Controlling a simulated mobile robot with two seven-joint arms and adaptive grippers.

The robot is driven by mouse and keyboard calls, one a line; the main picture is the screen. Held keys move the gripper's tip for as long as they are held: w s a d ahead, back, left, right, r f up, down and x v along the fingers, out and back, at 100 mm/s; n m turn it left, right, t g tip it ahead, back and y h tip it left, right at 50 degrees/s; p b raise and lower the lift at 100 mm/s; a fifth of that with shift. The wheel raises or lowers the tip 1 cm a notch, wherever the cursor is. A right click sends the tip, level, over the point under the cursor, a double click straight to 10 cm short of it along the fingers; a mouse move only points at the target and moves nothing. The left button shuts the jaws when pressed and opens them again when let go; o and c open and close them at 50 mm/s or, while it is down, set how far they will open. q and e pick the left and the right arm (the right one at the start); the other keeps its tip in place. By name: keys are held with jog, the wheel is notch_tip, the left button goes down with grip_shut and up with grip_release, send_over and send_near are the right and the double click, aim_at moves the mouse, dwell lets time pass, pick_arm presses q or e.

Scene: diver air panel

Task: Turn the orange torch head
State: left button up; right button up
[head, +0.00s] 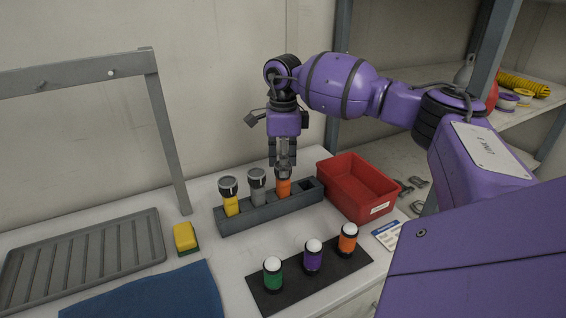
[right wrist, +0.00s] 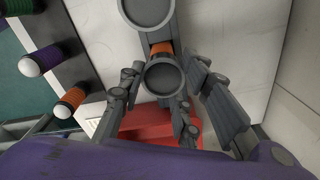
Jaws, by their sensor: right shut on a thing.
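The orange torch (head: 283,188) stands upright in the last occupied hole of a grey rack (head: 270,211). My right gripper (head: 284,165) points down over it and is shut on its grey head. In the right wrist view the round head (right wrist: 165,79) sits between the fingers, with a bit of orange body behind it. The grey torch (head: 257,186) and the yellow torch (head: 231,203) stand to its left in the same rack. The gripper hides much of the orange torch's head in the head view. My left gripper is out of view.
A red bin (head: 357,188) stands close right of the rack. A dark mat (head: 286,292) in front holds green, purple and orange white-topped items. A yellow sponge (head: 185,237), blue cloth (head: 150,297) and grey drainer tray (head: 85,255) lie left. A shelf post rises behind.

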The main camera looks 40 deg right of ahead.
jog(key=o, duration=1.1)
jog(key=shift+r, duration=0.1)
notch_tip(320, 180, up, 12)
